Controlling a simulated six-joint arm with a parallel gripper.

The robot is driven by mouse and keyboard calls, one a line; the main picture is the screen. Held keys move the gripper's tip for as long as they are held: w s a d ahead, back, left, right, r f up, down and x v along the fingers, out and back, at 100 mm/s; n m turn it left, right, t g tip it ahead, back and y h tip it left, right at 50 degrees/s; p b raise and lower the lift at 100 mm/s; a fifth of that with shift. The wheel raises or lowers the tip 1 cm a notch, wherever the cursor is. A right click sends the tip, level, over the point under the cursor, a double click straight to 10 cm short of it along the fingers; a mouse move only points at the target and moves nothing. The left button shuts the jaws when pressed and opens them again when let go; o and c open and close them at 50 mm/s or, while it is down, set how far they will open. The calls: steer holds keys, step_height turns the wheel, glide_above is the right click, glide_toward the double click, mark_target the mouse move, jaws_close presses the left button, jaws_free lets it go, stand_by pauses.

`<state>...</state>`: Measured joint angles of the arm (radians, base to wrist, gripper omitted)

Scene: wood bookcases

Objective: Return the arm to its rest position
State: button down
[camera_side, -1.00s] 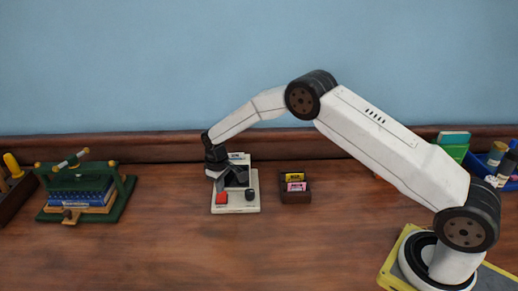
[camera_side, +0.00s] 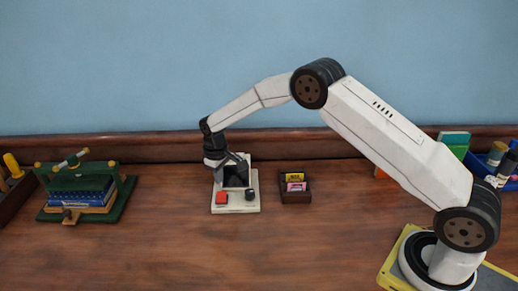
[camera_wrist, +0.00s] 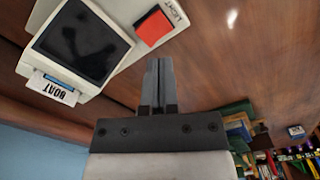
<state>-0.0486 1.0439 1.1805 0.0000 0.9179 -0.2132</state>
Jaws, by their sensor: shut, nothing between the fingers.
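My gripper (camera_side: 243,161) is shut and empty, just above a small cream device (camera_side: 222,207) on the wood desk. In the wrist view its two fingers (camera_wrist: 158,62) lie together, beside the device. The device (camera_wrist: 120,24) has a dark screen (camera_wrist: 82,42), and a card reading "BOAT" (camera_wrist: 55,88) stands at its slot. A red button (camera_wrist: 153,27) sits near lettering that seems to read "LIGHT". In the side view a black knob (camera_side: 250,194) is beside the red button. My arm is bent, reaching left from its base at the right.
A small dark box (camera_side: 295,197) with yellow and pink cards stands right of the device. A green book press (camera_side: 88,187) is at left. Green books (camera_side: 454,140) and a blue bin with bottles (camera_side: 497,161) are at back right. The front middle of the desk is clear.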

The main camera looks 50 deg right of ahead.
steer(key=s+d+r+m+t, duration=0.1)
steer(key=s+r, duration=0.2)
steer(key=s, duration=0.7)
steer(key=s+d+r+m, duration=0.1)
steer(key=s+r, duration=0.2)
steer(key=s, duration=0.6)
steer(key=s+r+m+t, duration=0.1)
steer(key=s+r, duration=0.3)
steer(key=s, duration=0.6)
steer(key=shift+s+d+t, duration=0.3)
steer(key=shift+d, duration=0.1)
